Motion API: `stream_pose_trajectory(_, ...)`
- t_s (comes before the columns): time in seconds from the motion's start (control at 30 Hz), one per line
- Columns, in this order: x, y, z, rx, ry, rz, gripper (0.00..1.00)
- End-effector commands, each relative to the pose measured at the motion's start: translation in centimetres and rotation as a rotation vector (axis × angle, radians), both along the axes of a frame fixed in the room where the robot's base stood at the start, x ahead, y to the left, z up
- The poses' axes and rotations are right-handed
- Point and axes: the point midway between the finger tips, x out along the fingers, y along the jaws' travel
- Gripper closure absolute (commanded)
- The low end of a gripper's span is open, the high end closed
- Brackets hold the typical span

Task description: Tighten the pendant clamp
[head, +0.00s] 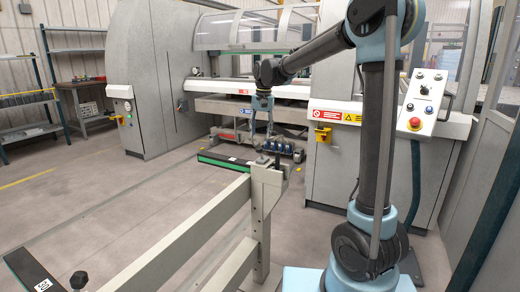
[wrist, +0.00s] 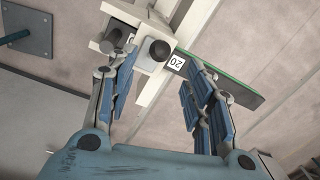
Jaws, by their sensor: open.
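A dark cylindrical part (wrist: 113,38) sits left of the knob. In the head view my gripper (head: 262,145) hangs above the top of the pale post (head: 266,178), where the knob is too small to make out. The control pendant (head: 422,104), with a red button, is at the right. I cannot tell which part is the pendant clamp.
A black and green support arm (head: 223,160) numbered 20 extends from the post. Pale rails (head: 190,238) run toward the front left, near another black knob (head: 78,280). The panel bender (head: 250,95) stands behind. Open floor (head: 110,195) lies at the left.

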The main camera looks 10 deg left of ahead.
Motion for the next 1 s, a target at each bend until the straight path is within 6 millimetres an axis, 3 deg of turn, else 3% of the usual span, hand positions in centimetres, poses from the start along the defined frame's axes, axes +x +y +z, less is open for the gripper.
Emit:
stream_pose_trajectory(0.2, 0.0, 0.3, -3.8, 0.0, 0.0, 0.0, 0.53)
stream_pose_trajectory(0.4, 0.0, 0.4, -6.3, 0.0, 0.0, 0.0, 0.53)
stream_pose_trajectory(0.87, 0.0, 0.5, -7.5, 0.0, 0.0, 0.0, 0.53)
stream_pose_trajectory(0.9, 0.0, 0.5, -7.5, 0.0, 0.0, 0.0, 0.55)
stream_pose_trajectory(1.0, 0.0, 0.5, -7.5, 0.0, 0.0, 0.0, 0.78)
